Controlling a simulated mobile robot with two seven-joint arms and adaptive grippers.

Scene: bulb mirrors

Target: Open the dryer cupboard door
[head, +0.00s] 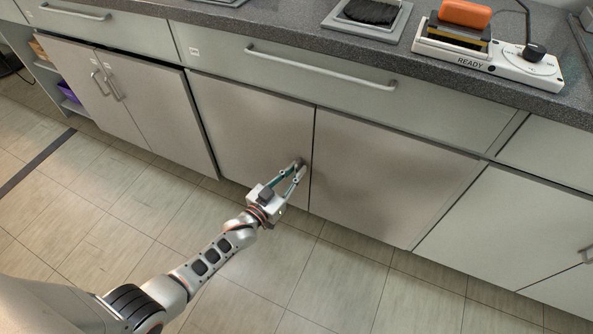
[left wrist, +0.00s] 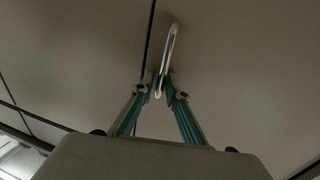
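The lower cupboard in the middle has a left door (head: 245,125) and a right door (head: 385,180), both looking closed, with a narrow dark gap between them. No label shows which cupboard is the dryer one. My left gripper (head: 299,166) is at the left door, close to its right edge. In the left wrist view a slim metal bar handle (left wrist: 171,45) stands beside the dark gap, and the tips of the left gripper (left wrist: 161,88) are closed in around one end of it. In the head view the gripper mostly hides the handle. My right gripper is not in view.
A drawer with a long bar handle (head: 320,68) sits above the doors. The dark countertop (head: 290,30) carries a white device marked READY (head: 490,62) with an orange block (head: 465,13). Another double-door cupboard (head: 130,95) stands to the left. The tiled floor (head: 330,270) in front is clear.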

